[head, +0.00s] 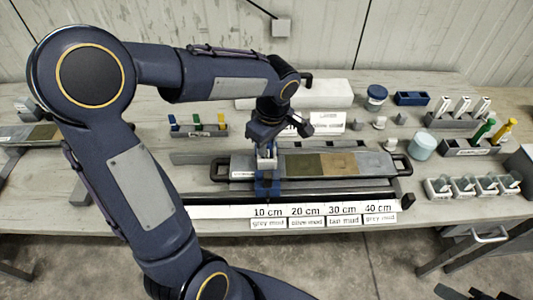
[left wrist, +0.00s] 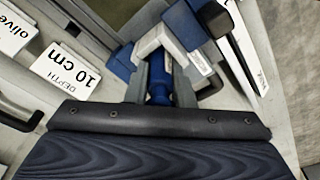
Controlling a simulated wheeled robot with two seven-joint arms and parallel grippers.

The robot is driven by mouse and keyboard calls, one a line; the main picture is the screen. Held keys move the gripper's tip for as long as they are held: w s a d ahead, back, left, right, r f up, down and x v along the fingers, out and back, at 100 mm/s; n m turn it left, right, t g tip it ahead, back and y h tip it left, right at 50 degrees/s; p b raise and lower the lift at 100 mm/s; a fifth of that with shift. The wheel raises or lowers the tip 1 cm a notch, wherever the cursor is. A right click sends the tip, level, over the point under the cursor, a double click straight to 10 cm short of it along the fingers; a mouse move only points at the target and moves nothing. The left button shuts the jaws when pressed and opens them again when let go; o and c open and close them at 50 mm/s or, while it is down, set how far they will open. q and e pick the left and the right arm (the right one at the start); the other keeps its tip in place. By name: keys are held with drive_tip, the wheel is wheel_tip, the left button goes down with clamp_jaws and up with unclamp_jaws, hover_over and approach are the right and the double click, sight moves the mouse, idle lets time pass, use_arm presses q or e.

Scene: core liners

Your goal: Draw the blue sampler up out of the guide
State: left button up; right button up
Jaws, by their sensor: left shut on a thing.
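My left gripper (head: 266,152) points down over the left part of a long core tray (head: 240,166) in the head view. In the left wrist view, its grey fingers (left wrist: 161,88) are shut on the blue sampler (left wrist: 158,78), whose round blue stem shows between them. A blue and white guide (left wrist: 160,38) stands around or just beyond the sampler; blue parts of it (head: 267,187) show below the gripper in the head view. The fingers hide much of the sampler, so I cannot tell how deep it sits.
Depth labels (head: 323,211) and mud cards lie along the tray's front. A small rack (head: 200,131) with coloured pieces stands back left. Behind are a white box (head: 322,94) and a blue jar (head: 376,96). Marker and vial racks (head: 465,148) and a pale cyan jar (head: 422,146) fill the right.

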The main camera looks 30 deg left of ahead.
use_arm(q)
drive_tip(key=shift+r+p, duration=3.05)
drive_tip(key=shift+r, duration=1.25)
drive_tip(key=shift+f, duration=0.1)
